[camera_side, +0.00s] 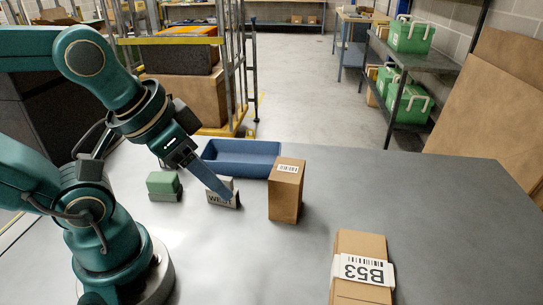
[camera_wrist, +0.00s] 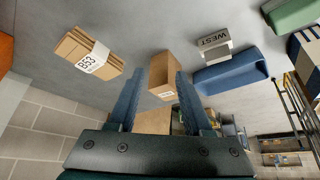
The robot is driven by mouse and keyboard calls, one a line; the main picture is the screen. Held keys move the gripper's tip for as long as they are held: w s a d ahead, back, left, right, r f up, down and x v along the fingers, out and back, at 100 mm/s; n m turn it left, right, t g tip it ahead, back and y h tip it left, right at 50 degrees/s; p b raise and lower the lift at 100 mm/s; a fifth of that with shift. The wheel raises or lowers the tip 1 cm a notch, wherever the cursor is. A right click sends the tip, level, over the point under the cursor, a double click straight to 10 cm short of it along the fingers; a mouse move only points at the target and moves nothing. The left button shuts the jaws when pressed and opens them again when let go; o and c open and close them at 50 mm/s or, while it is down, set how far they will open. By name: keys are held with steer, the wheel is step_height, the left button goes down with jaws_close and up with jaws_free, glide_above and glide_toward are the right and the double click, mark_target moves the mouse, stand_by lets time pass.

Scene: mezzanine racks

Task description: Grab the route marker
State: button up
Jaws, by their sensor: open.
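The route marker looks to be the small grey block lettered WEST (camera_side: 221,200), standing on the grey table in the side view. It also shows in the wrist view (camera_wrist: 214,43), right of my fingers and apart from them there. My gripper (camera_side: 224,190) points down and right, with its blue-grey fingers overlapping the top of the block in the side view. In the wrist view my gripper (camera_wrist: 161,76) is open, and a tall cardboard box (camera_wrist: 161,78) shows between the fingertips. I cannot tell whether a finger touches the marker.
The tall cardboard box (camera_side: 286,190) stands just right of the marker. A blue bin (camera_side: 272,149) lies behind it, and a green block (camera_side: 163,186) sits to its left. A flat carton labelled B53 (camera_side: 361,268) lies at front right. The table's right side is clear.

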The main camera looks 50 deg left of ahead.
steer(key=o, duration=0.8)
